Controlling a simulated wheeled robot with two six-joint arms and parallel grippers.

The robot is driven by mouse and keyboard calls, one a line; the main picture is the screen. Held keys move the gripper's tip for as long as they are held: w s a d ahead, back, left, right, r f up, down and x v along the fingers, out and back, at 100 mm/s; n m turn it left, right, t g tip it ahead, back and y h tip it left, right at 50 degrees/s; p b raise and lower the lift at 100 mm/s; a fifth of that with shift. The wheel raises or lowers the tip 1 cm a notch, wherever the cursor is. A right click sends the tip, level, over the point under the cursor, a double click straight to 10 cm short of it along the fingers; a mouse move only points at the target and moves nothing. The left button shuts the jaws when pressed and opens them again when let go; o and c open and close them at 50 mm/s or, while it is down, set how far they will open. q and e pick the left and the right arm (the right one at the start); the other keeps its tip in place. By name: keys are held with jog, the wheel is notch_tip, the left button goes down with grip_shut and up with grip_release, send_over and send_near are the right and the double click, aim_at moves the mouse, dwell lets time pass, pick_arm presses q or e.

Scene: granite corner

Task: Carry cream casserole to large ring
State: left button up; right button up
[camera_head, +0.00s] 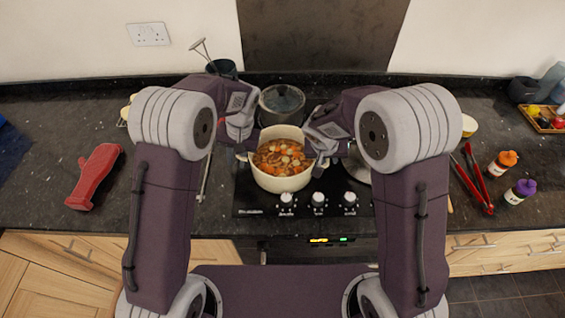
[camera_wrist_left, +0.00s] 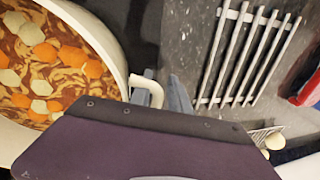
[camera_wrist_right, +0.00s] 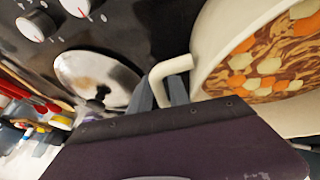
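The cream casserole (camera_head: 283,182), full of stew with carrot and pale slices, is upright at the front left of the black hob (camera_head: 246,200). My left gripper (camera_head: 243,150) is at its left handle; the left wrist view shows grey fingertips (camera_wrist_left: 178,95) close beside the handle (camera_wrist_left: 152,90), one side hidden. My right gripper (camera_head: 325,155) is at its right handle; in the right wrist view grey fingers (camera_wrist_right: 162,92) flank the handle (camera_wrist_right: 168,68) closely, with no clear gap. The rings are mostly hidden, so I cannot tell which is the large one.
A dark lidded pot (camera_head: 282,102) stands behind the casserole. A shiny round metal piece (camera_wrist_right: 95,78) lies on the hob to the right. A metal rack (camera_wrist_left: 245,55) is left of the hob.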

pick_arm(q)
jog(key=shift+d+r, duration=0.1)
pick_arm(e)
jog(key=shift+a+r, duration=0.1)
jog(key=shift+a, duration=0.05)
pick_arm(q)
notch_tip(320, 180, up, 8)
jog(key=d, duration=0.1)
jog(key=shift+s+d, duration=0.15)
jog(key=shift+d, duration=0.05)
pick_arm(e)
jog(key=v, duration=1.2)
pick_arm(q)
jog(key=a, duration=0.6)
dwell(0.4)
